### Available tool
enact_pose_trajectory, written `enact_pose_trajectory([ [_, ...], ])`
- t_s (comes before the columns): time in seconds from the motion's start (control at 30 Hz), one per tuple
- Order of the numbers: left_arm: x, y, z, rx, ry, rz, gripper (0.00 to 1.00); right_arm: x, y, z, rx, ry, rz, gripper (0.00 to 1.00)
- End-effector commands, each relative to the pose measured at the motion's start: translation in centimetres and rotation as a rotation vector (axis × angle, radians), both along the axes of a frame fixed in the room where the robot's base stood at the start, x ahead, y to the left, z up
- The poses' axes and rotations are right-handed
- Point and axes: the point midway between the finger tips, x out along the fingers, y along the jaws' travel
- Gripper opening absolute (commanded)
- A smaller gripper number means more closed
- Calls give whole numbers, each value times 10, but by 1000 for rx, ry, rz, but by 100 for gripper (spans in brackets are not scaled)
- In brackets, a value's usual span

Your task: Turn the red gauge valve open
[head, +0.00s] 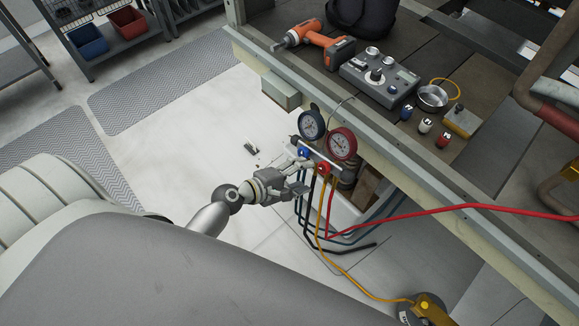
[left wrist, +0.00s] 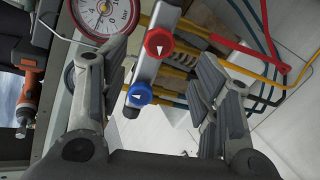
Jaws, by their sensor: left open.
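The red gauge valve is a round red knob (head: 323,168) with a white arrow mark, low on the manifold below the red gauge (head: 341,144). It also shows in the left wrist view, as the red knob (left wrist: 158,42) between the fingers toward the top. A blue knob (head: 303,152) sits beside it, below the blue gauge (head: 312,125); the left wrist view shows the blue knob (left wrist: 139,94) closer. My left gripper (head: 297,176) is open and empty, just left of the red knob. Its spread fingers (left wrist: 160,62) appear on either side of the knobs, apart from the red one.
Red, yellow and dark hoses hang below the manifold; a red hose (head: 450,208) runs right. The bench edge (head: 400,149) is just behind. On the bench are an orange drill (head: 313,42), a grey control box (head: 379,78) and a metal bowl (head: 432,98). Floor at left is mostly clear.

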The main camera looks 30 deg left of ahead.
Motion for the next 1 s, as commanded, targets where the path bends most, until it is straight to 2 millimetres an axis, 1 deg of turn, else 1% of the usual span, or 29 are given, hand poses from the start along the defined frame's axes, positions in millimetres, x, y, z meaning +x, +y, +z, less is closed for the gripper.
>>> enact_pose_trajectory([
  [0.03,-9,5,3,3,1,0,57,0,0,0,0,0,0,52],
  [0.1,-18,10,8,2,1,-2,57,0,0,0,0,0,0,52],
  [0.2,-28,16,13,2,1,0,57,0,0,0,0,0,0,52],
  [0.3,-33,19,16,1,0,0,57,0,0,0,0,0,0,52],
  [0.43,-36,20,18,0,0,0,57,0,0,0,0,0,0,52],
  [0.9,-35,20,17,1,0,1,57,0,1,0,0,0,0,52],
  [0.97,-36,20,14,9,3,0,57,0,1,0,0,0,0,52],
  [1.0,-37,21,7,25,11,-2,57,0,1,0,0,0,0,52],
])
